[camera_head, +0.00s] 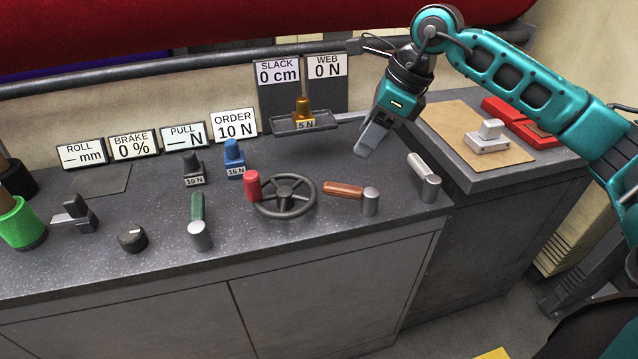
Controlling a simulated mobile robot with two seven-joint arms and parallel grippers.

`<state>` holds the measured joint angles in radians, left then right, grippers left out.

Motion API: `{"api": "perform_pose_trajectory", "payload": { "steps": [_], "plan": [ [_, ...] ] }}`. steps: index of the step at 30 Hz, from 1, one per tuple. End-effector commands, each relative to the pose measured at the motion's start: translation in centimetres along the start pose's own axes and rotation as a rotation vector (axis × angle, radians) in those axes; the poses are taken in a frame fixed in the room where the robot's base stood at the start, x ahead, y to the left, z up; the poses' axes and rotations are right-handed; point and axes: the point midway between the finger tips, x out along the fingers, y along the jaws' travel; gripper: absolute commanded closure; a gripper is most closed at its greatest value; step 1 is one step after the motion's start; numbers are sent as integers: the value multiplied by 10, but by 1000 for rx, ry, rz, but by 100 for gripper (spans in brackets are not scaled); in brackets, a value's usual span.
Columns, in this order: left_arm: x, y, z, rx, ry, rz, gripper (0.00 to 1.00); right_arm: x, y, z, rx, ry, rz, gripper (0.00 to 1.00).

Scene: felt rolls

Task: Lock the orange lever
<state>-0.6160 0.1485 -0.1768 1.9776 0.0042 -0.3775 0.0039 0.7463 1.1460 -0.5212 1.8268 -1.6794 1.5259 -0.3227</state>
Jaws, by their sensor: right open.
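The orange lever (344,190) lies on the dark speckled counter (330,250), near its front edge. Its arm points left from a short grey metal post (370,201) at its right end. My right gripper (364,146) hangs above the back part of the counter, up and right of the lever and apart from it. It is angled downward, open, with nothing seen between its fingers. My left gripper is not in view.
A grey-handled lever (419,168) stands right of the orange one. The handwheel (285,196) with a red knob is close to its left. A green lever (197,210) stands further left. Signs and weights line the back. A lower side table (490,180) is at right.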

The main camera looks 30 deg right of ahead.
Motion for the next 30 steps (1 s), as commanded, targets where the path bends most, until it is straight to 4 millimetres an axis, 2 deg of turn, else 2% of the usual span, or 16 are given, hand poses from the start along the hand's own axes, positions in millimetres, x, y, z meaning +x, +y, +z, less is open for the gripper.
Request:
{"api": "perform_pose_trajectory", "payload": {
  "steps": [5,18,24,30],
  "plan": [
    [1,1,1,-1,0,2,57,16,-1,-2,-1,10,-5,47],
    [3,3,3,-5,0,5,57,103,-1,-2,0,6,-2,47],
    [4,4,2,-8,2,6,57,123,-1,-2,0,6,-4,47],
    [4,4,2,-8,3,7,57,127,-2,-2,0,6,-6,47]
  ]
}}
